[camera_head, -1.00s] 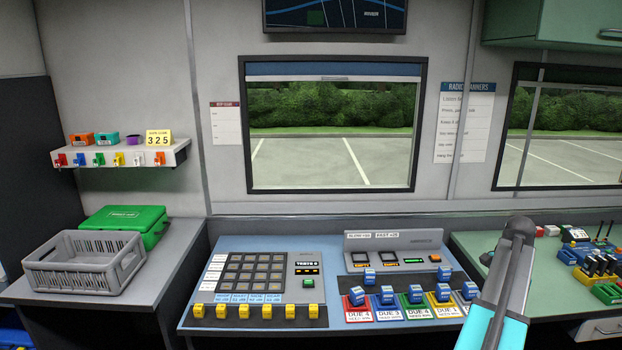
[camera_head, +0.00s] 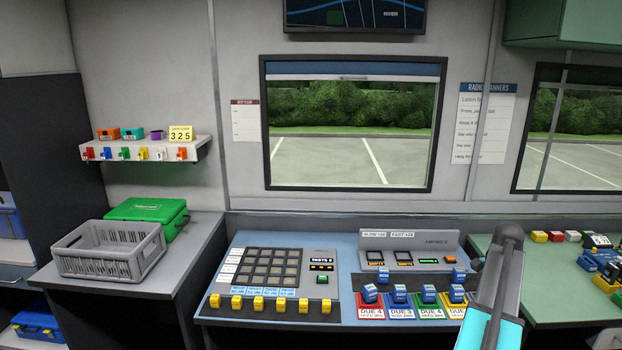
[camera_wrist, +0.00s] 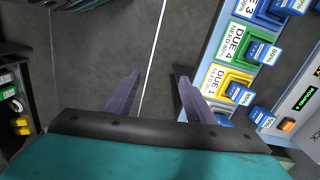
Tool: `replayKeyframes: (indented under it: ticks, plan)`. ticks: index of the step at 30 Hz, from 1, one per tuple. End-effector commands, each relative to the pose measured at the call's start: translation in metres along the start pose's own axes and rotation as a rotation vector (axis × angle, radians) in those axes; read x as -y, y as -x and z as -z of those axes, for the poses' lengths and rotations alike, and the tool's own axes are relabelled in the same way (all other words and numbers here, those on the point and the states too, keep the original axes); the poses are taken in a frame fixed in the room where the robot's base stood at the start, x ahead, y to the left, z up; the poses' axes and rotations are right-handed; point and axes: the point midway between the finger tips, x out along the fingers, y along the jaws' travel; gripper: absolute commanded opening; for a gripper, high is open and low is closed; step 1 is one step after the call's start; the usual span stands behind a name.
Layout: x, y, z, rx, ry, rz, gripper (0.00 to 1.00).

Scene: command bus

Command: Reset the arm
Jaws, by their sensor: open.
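My arm rises at the lower right of the head view, in front of the right part of the blue console (camera_head: 345,262); the fingers cannot be made out there. In the wrist view my gripper (camera_wrist: 158,95) is open and empty, its two dark fingers apart over the grey floor (camera_wrist: 110,60). Blue tagged blocks (camera_wrist: 264,54) and coloured "DUE" plates (camera_wrist: 240,42) on the console lie to the right of the fingers, not touching them.
A grey crate (camera_head: 70,265) and a green case (camera_head: 170,214) stand on the left counter. A small shelf (camera_head: 200,145) with coloured items hangs above. The green right-hand bench (camera_head: 540,300) holds several devices. Bare floor lies below my gripper.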

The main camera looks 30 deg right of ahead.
Motion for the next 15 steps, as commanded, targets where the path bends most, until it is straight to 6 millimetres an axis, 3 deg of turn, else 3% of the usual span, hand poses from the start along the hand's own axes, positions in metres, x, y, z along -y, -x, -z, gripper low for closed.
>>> replayKeyframes:
  ticks: [5,15]
  plan:
    - [0.025,-0.03,-0.045,0.024,0.074,-0.035,0.5]
    - [0.055,-0.112,-0.164,0.078,0.251,-0.141,0.5]
